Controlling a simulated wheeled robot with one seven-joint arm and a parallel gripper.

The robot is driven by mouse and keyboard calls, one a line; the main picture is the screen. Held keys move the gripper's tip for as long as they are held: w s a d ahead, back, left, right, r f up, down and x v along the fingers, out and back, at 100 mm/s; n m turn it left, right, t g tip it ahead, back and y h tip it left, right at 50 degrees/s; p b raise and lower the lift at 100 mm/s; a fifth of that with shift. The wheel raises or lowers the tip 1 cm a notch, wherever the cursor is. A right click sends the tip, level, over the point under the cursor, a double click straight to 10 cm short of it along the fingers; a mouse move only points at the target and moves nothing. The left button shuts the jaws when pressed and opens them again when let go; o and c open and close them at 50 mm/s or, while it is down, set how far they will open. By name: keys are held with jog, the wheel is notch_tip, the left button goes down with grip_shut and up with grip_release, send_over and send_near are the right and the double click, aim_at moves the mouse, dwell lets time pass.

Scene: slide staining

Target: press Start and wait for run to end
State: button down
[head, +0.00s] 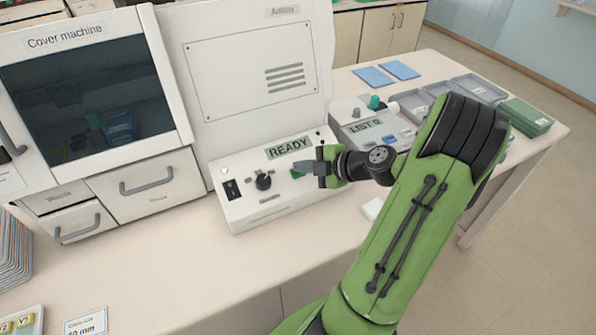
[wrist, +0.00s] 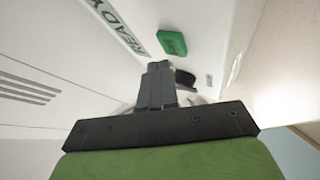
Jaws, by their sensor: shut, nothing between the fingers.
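The white machine (head: 215,75) has a sloped front panel whose display (head: 289,148) reads READY. The display also shows in the wrist view (wrist: 118,25). A green button (head: 297,173), apparently Start, sits below the display, partly hidden by my fingers in the head view. In the wrist view the green button (wrist: 172,42) is whole, just beyond my fingertips. My gripper (head: 301,167) is shut and empty, close over the panel at the button. In the wrist view its fingers (wrist: 160,68) lie together; I cannot tell whether they touch the button.
The Cover machine (head: 85,85) stands at left. A smaller device (head: 372,128) with a LIST display is at right, near grey trays (head: 478,88). The front counter (head: 190,265) is mostly clear.

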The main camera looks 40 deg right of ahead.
jog(key=shift+f, duration=0.2)
jog(key=shift+w+f+b, duration=0.1)
jog(key=shift+f+b, duration=0.15)
jog(key=shift+b, duration=0.55)
